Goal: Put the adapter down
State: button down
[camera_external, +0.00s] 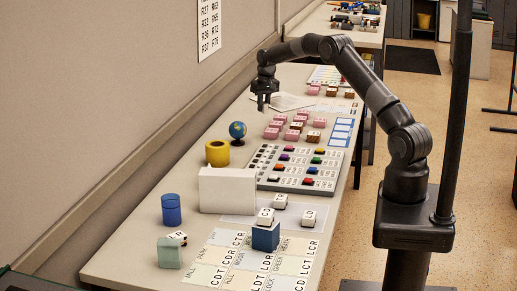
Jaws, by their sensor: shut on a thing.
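My gripper (263,104) is at the end of my raised arm, above the far left part of the long table (190,262), left of the white sheets. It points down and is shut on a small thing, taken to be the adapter. The held thing is too small and dark to tell apart from the fingers. The gripper appears apart from the table top, but its exact height is hard to tell.
A small globe (237,130) and a yellow pot (217,153) stand nearer along the left side. Pink and brown blocks (290,135) lie right of the gripper. A grey panel with coloured pieces (265,180), a white box (227,190) and a blue cup (171,210) are nearer. White sheets (291,102) lie close by.

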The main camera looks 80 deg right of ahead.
jog(key=w+a+f, duration=0.1)
jog(key=w, duration=0.1)
jog(key=w+a+f, duration=0.1)
jog(key=w+f, duration=0.1)
jog(key=w+a+f, duration=0.1)
jog(key=w, duration=0.2)
jog(key=shift+a+f, duration=0.2)
jog(key=shift+f, duration=2.1)
jog(key=shift+f, duration=0.15)
jog(key=c, duration=1.3)
grip_release()
